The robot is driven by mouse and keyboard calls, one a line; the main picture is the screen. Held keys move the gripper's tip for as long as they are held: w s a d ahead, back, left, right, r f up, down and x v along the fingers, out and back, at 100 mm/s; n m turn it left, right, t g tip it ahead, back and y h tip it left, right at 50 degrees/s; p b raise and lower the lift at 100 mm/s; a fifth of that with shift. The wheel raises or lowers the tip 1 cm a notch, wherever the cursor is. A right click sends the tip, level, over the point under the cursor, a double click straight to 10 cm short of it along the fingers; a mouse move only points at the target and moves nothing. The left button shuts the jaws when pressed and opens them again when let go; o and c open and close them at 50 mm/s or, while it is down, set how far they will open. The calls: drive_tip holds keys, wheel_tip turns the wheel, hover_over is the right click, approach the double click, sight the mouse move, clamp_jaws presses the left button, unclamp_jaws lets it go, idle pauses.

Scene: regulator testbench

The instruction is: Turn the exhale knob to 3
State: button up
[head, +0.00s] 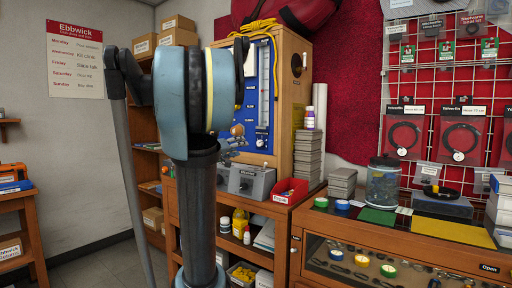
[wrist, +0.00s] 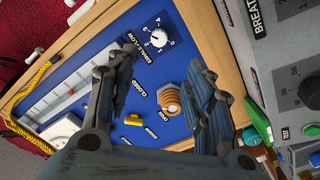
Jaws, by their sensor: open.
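The exhale knob (wrist: 159,38) is a small white round knob on the blue panel (wrist: 100,60), in the upper middle of the wrist view. Small numbers from 0 to 4 surround it, and a white label beside it starts with "EXHAL". I cannot tell which number its mark points to. My gripper (wrist: 162,56) is open and empty, with one dark finger on each side of the picture. The knob shows beyond the fingertips, between them and apart from them.
A brass ribbed fitting (wrist: 171,100) and a yellow lever (wrist: 133,120) sit on the panel between the fingers. A wooden frame (wrist: 185,30) edges the panel. A yellow cord (wrist: 40,70) hangs at left. A grey box with knobs (wrist: 290,45) is close at right.

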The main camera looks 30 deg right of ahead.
sight(258, 143)
drive_tip(key=x, duration=1.5)
drive_tip(key=shift+c, duration=0.6)
drive_tip(key=c, duration=1)
